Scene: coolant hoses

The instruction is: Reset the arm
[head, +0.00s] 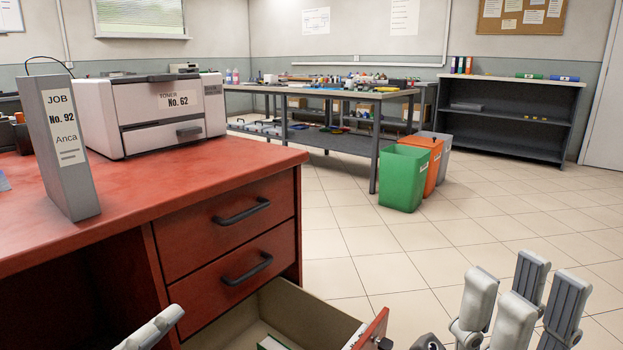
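My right gripper (522,303) is at the lower right, to the right of the open drawer. Its grey fingers point up and stand apart, with nothing visible between them. Part of my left gripper (152,330) shows at the bottom edge, in front of the red desk; the rest is cut off, so I cannot tell how far it is open.
The red desk (190,195) bears a binder (66,140) marked No. 92 and a printer (150,112). Its bottom drawer (312,312) is pulled out, with a green-and-white item inside. Bins (405,178) stand by the workbench (350,145).

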